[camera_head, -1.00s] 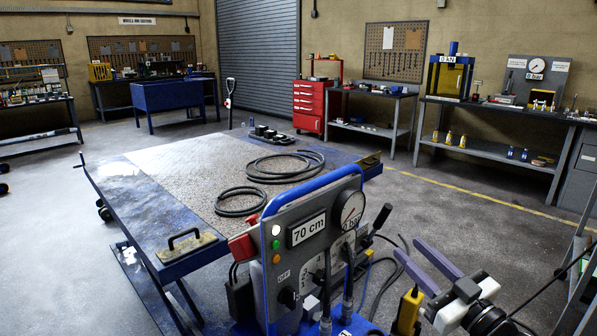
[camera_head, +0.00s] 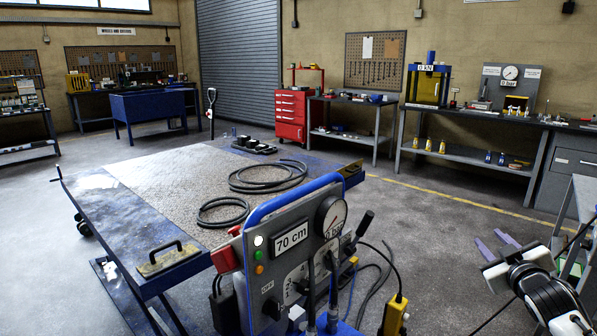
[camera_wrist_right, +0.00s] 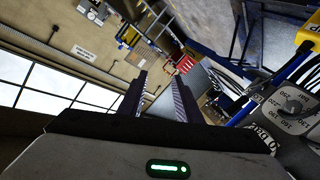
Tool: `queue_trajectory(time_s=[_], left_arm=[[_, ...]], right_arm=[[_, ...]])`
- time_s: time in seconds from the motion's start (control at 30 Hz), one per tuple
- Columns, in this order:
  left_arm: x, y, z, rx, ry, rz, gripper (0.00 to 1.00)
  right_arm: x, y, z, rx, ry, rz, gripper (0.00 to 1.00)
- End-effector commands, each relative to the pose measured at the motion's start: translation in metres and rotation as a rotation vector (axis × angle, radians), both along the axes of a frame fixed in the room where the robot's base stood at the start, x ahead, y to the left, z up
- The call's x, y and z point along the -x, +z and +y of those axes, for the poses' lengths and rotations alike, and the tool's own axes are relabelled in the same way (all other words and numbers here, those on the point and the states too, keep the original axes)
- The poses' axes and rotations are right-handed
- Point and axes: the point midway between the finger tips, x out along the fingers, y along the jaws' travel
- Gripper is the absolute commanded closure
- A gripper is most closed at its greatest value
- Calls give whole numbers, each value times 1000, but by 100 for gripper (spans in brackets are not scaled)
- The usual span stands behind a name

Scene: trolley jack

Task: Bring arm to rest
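My right gripper (camera_head: 496,240) shows at the right of the head view, its two purple fingers spread apart with nothing between them. In the right wrist view the two fingers (camera_wrist_right: 157,95) also stand apart and empty. The gripper hangs in free air to the right of the grey control panel (camera_head: 290,262), clear of it. The panel has a blue tube frame, a "70 cm" display (camera_head: 291,238) and a round gauge (camera_head: 331,217). My left gripper is not in view.
A blue lift table (camera_head: 110,215) with hose loops (camera_head: 268,177) stands left of the panel. A yellow pendant (camera_head: 394,315) hangs between panel and right arm. A grey trolley (camera_head: 583,205) stands at the right edge, close to my right arm. Open floor lies beyond the gripper.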

Motion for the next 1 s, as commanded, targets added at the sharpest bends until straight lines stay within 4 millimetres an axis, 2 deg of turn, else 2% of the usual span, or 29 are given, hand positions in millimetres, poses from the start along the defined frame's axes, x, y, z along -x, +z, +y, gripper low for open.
queue_trajectory(time_s=[0.03, 0.17, 0.27, 0.3, 0.4, 0.5, 0.6, 0.7, 0.83, 1.0], left_arm=[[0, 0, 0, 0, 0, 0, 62], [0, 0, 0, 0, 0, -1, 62], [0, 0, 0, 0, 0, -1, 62], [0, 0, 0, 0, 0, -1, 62], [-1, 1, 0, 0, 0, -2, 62], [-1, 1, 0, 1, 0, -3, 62], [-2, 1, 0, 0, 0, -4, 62], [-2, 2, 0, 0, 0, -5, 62], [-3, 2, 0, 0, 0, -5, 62], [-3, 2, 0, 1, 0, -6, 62]], right_arm=[[7, -27, 17, -17, 23, 31, 69], [34, -94, 63, -68, 80, 115, 69], [66, -150, 103, -120, 123, 187, 69], [82, -171, 120, -143, 140, 218, 69], [126, -220, 161, -209, 175, 291, 69], [176, -261, 201, -282, 201, 364, 69], [228, -293, 237, -357, 216, 433, 69], [275, -313, 265, -424, 219, 491, 69], [327, -329, 295, -502, 213, 552, 69], [390, -338, 326, -597, 189, 623, 69]])
